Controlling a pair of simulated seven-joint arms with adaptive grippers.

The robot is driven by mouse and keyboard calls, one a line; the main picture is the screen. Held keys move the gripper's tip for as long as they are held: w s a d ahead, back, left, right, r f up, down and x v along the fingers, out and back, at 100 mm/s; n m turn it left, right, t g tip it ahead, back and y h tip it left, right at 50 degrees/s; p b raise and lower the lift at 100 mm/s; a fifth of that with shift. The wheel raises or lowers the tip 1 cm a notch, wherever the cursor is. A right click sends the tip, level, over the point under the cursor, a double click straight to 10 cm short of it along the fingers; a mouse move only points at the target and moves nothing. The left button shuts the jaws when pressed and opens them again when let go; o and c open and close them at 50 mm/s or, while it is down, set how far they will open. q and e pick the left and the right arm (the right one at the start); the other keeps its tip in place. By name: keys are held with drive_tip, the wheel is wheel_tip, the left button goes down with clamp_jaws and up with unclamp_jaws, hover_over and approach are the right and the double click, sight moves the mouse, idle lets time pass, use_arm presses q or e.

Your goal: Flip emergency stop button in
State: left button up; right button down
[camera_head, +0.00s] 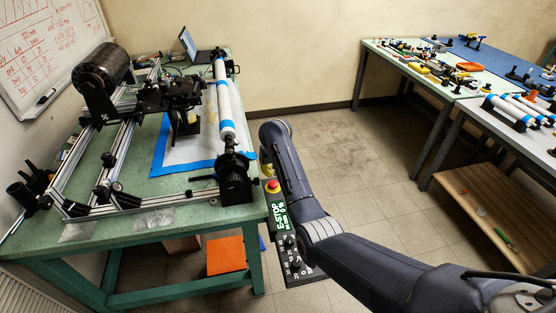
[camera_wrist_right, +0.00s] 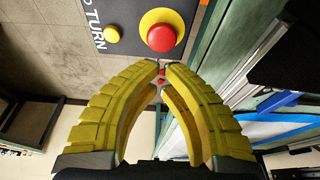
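The emergency stop button (camera_head: 273,184) is a red cap on a yellow collar, at the top of a black control panel (camera_head: 289,246) beside the green workbench's right front corner. In the right wrist view the red button (camera_wrist_right: 162,36) is large, just beyond the fingertips. My right gripper (camera_wrist_right: 161,66) has yellow ribbed fingers whose tips come together, with nothing visible held; a small gap appears between the tips and the button, though contact is hard to judge. In the head view this gripper (camera_head: 266,169) is mostly hidden by my wrist, just above the button. My left gripper is out of view.
The green workbench (camera_head: 150,238) carries a metal frame, a black spool (camera_head: 102,78) and a white roller (camera_head: 224,100) with blue bands. An orange box (camera_head: 226,255) is below it. Cluttered tables (camera_head: 450,85) stand at the right. The floor between is clear.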

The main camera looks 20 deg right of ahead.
sight(274, 186)
drive_tip(key=v, duration=0.9)
